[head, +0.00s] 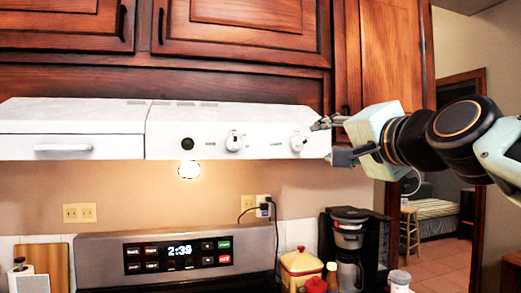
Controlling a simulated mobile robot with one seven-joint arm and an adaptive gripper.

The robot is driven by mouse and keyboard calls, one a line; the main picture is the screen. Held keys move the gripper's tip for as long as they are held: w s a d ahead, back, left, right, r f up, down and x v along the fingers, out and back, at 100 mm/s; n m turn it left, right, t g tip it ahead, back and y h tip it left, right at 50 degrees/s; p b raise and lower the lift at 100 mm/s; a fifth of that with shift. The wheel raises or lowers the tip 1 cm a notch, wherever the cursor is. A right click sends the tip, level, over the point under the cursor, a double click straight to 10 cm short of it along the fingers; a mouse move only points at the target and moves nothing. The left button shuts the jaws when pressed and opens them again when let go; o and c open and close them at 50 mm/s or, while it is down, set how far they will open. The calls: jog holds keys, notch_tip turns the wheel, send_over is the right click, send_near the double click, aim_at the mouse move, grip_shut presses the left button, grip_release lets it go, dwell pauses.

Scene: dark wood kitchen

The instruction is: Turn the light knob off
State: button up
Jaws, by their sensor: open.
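The white range hood (90,118) has two white knobs on its front panel. The left knob (234,141) and the right knob (298,142) each have a small label beside them, too small to read surely. A lit bulb (188,170) glows under the hood. My gripper (323,142) is open at the hood's right end, just right of the right knob. Its upper finger points left toward that knob. The lower finger is near the hood's lower right corner. I cannot tell whether either finger touches the hood.
Wooden cabinets (240,20) hang above the hood. Below are the stove's control panel (178,252), a yellow canister (300,266) and a coffee maker (350,240). A doorway is at the far right. The space in front of the hood's left part is clear.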

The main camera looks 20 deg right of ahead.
aim_at(303, 143)
jog(key=w, duration=0.3)
jog(key=w+p, duration=0.1)
jog(key=w, duration=0.2)
jog(key=w+d, duration=0.1)
jog(key=w, duration=0.3)
grip_shut()
